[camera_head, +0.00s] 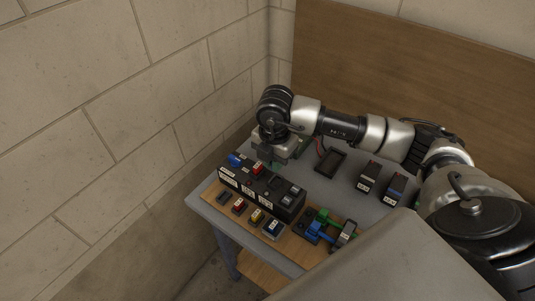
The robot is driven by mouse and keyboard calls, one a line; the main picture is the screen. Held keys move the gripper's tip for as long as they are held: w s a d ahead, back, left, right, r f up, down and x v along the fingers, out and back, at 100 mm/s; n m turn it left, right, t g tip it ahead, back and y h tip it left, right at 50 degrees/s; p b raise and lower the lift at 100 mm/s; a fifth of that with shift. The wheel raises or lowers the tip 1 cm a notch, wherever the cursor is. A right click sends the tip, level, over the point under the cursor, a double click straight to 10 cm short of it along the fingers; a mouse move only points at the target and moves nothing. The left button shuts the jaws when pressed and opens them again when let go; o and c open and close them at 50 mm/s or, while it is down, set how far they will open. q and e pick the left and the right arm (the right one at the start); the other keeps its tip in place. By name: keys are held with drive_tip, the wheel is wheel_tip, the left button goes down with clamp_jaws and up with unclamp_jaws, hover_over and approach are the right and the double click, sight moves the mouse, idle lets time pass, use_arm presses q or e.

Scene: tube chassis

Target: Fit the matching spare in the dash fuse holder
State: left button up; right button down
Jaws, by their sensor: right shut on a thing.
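The black fuse holder (236,182) is a long block with pale labels, standing on the table. A blue fuse (234,158) and a red fuse (257,168) show at its left half, and grey-topped pieces at its right. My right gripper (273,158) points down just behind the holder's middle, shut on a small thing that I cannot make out. My left gripper is out of view.
A dark open tray (330,161) lies behind to the right. Two black boxes with labels (367,177) (394,188) stand at the right. Blue and green clamp-like pieces (318,226) lie front right. The grey table (208,196) stands near a block wall and a wooden panel.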

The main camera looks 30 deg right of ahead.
sight(273, 178)
drive_tip(key=shift+d, duration=0.1)
drive_tip(key=shift+w+f+b, duration=0.2)
drive_tip(key=shift+f+b, duration=0.35)
drive_tip(key=shift+f, duration=0.3)
drive_tip(key=shift+f+b, duration=0.3)
drive_tip(key=shift+f, duration=0.1)
drive_tip(key=shift+f+b, duration=0.65)
drive_tip(key=shift+f, duration=0.25)
drive_tip(key=shift+f+b, duration=0.55)
drive_tip(key=shift+f, duration=0.3)
use_arm(q)
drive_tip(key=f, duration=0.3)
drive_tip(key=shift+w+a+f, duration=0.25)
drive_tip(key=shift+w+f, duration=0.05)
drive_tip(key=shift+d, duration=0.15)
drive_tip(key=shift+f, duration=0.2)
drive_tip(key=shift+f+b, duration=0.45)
drive_tip(key=shift+b, duration=0.15)
use_arm(e)
drive_tip(key=shift+f, duration=0.55)
